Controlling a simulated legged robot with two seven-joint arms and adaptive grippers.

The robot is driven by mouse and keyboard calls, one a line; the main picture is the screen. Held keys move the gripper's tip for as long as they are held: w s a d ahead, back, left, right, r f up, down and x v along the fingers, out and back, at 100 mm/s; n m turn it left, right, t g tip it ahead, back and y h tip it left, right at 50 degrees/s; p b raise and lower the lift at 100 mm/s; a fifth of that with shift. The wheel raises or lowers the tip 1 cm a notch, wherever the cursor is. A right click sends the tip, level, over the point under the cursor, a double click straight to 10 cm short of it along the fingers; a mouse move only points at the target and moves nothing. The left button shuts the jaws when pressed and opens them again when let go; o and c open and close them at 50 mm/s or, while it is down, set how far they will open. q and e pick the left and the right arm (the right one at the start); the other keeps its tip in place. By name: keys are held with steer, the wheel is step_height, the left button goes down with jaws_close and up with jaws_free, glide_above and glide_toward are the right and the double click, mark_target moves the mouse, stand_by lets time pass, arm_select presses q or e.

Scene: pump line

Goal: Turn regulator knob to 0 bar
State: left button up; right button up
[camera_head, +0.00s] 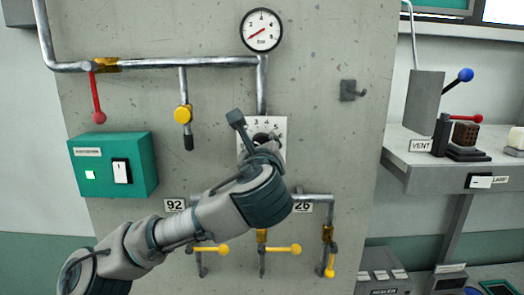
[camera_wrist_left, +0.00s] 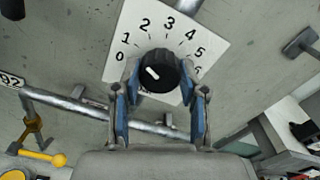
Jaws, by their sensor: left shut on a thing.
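The regulator knob (camera_wrist_left: 158,72) is black and round, with a short white mark on the left part of its face. It sits on a white dial plate (camera_wrist_left: 185,18) numbered from 0 upward; the 0 is at the knob's left. My left gripper (camera_wrist_left: 158,78) is shut on the knob, with one blue-padded finger on each side. In the head view my left gripper (camera_head: 264,146) covers part of the dial plate (camera_head: 279,127) and hides most of the knob. A round pressure gauge (camera_head: 262,30) above has its red needle pointing lower left. My right gripper is not in view.
A green switch box (camera_head: 113,165) is at left. Yellow-handled valves (camera_head: 284,249) hang below. A hook (camera_head: 350,91) and a bench (camera_head: 450,160) are at right.

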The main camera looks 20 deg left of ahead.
arm_select(q)
steer(key=shift+w+f+n+b, duration=0.15)
steer(key=shift+n+b, duration=0.45)
steer(key=shift+n, duration=1.35)
steer(key=shift+s+f+n+b, duration=0.1)
steer(key=shift+n+b, duration=0.5)
steer(key=shift+n, duration=1.35)
steer(key=o, duration=1.1)
steer(key=shift+o, duration=0.2)
steer(key=shift+r, duration=0.1)
steer(key=v, duration=1.2)
